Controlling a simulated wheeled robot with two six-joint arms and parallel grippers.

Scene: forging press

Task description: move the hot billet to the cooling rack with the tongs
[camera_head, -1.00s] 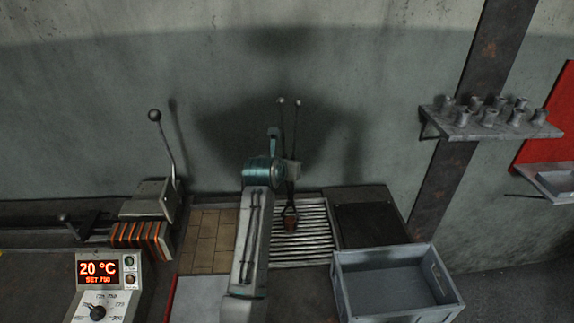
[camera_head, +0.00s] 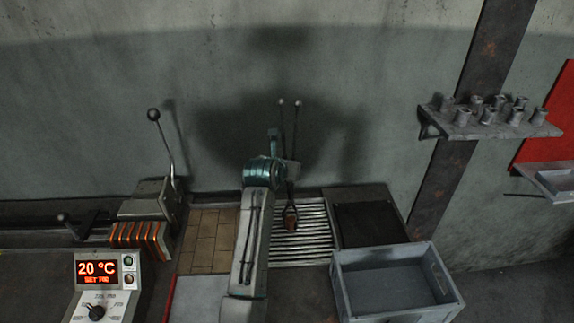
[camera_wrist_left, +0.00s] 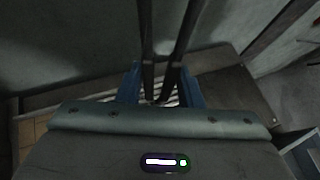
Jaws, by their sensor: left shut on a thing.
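My left gripper (camera_head: 292,172) is shut on the tongs (camera_head: 295,130), whose two handles point up. In the left wrist view the tongs (camera_wrist_left: 147,50) stand between the blue fingers of my left gripper (camera_wrist_left: 160,90). The tongs' lower jaws are around the small brownish billet (camera_head: 291,223), over the slatted cooling rack (camera_head: 315,237). I cannot tell whether the billet touches the slats. The billet shows no bright glow. My right gripper is out of view.
A grey crate (camera_head: 347,290) stands at the front right, beside a dark plate (camera_head: 370,225). A lever (camera_head: 164,140) and a control box reading 20 °C (camera_head: 98,268) are at the left. A wall shelf (camera_head: 480,131) with several small cups is at the right.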

